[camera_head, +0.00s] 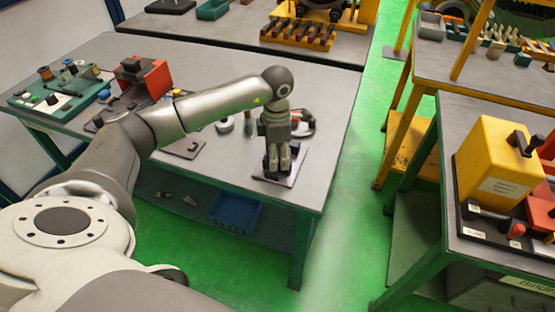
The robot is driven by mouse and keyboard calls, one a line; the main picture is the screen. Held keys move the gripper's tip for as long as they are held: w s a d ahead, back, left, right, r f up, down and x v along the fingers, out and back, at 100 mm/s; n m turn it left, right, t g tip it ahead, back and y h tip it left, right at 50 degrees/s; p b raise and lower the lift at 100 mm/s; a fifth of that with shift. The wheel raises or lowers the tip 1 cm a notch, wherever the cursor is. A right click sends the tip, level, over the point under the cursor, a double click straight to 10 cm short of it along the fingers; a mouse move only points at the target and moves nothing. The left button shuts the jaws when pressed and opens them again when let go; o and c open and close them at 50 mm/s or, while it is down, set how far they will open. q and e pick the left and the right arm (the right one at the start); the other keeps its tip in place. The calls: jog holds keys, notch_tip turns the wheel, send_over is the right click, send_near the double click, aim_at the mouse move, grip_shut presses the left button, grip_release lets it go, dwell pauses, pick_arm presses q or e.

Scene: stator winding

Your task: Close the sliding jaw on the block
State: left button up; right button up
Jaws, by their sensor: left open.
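My left gripper (278,165) points down over a dark fixture on a light base plate (271,180), near the front right corner of the grey bench. It is open, with its two fingers at the level of the fixture's top. The gripper covers much of the fixture, so I cannot make out the sliding jaw or the block, nor whether the fingers touch anything. My right gripper is not in view.
Behind the gripper lies a dark round item with red (303,122). A red box-shaped device (153,77) and a green tray of spools (62,88) stand at the bench's left. A yellow machine (497,160) stands on the right bench, across a green floor aisle (345,215).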

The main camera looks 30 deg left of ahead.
pick_arm(q)
jog(key=shift+s, duration=0.1)
jog(key=c, duration=0.8)
jog(key=shift+w+a+f+b, duration=0.15)
jog(key=shift+w+b, duration=0.2)
jog(key=shift+w, duration=0.25)
jog(key=shift+w+a+r+b, duration=0.1)
jog(key=shift+w+b, duration=0.25)
jog(key=shift+w, duration=0.25)
jog(key=o, duration=0.8)
jog(key=shift+w, duration=0.1)
notch_tip(320, 180, up, 6)
jog(key=p, duration=0.3)
jog(key=shift+p, duration=0.35)
